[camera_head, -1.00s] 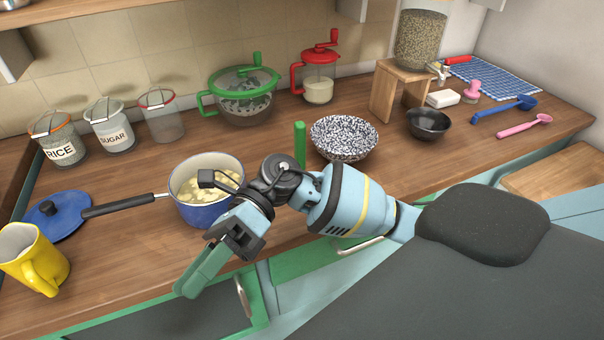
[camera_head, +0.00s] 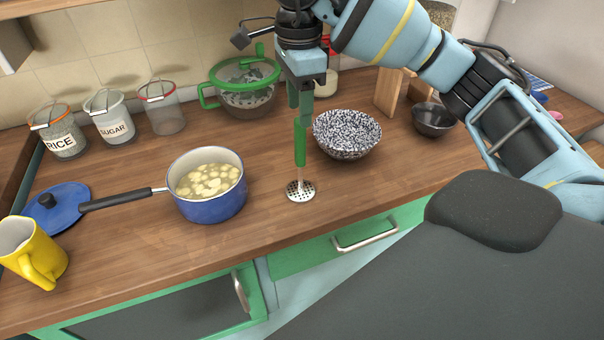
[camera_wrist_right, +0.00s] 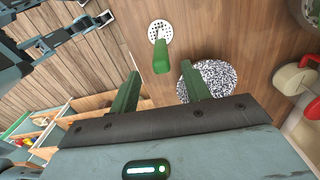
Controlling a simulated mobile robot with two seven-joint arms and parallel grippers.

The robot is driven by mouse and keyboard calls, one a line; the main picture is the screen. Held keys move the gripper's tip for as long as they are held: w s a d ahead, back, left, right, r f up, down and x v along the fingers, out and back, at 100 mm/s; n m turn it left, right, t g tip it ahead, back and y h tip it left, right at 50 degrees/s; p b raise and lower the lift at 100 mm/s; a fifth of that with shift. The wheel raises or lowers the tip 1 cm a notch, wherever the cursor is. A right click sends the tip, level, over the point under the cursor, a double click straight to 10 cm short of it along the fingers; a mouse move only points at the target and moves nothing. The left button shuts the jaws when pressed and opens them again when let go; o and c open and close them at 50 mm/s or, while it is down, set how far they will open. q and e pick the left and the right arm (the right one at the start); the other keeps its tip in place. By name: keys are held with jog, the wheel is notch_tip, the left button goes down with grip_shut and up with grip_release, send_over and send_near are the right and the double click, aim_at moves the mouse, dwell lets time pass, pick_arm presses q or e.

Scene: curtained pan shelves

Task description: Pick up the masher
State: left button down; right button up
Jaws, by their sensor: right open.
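The masher (camera_head: 300,146) stands upright on the wooden counter, with a green handle on top and a round perforated metal head (camera_head: 300,191) at the bottom. My right gripper (camera_head: 301,112) points down at the top of the handle. In the right wrist view, its two green fingers (camera_wrist_right: 160,80) are apart, and the masher handle (camera_wrist_right: 161,57) shows between and just beyond their tips. The handle is not clamped. In the same view, a dark arm part of mine shows at the upper left; its jaw state is unclear.
A speckled bowl (camera_head: 347,135) stands close to the masher's right. A blue pot of chopped pieces (camera_head: 207,208) is to its left, its handle pointing left. A green-lidded glass bowl (camera_head: 246,104) stands behind. The counter in front of the masher is clear.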

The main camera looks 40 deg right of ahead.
aim_at(300, 136)
jog(key=shift+s+a+r, duration=0.15)
jog(key=shift+s, duration=0.05)
jog(key=shift+w+f, duration=0.25)
jog(key=shift+f, duration=0.95)
jog(key=shift+f+b, duration=0.25)
jog(key=shift+b, duration=0.05)
jog(key=shift+d+f, duration=0.15)
jog(key=shift+f, duration=1.15)
jog(key=shift+d+f, duration=0.1)
jog(key=shift+f, duration=1.15)
grip_shut()
jog(key=shift+r, duration=0.1)
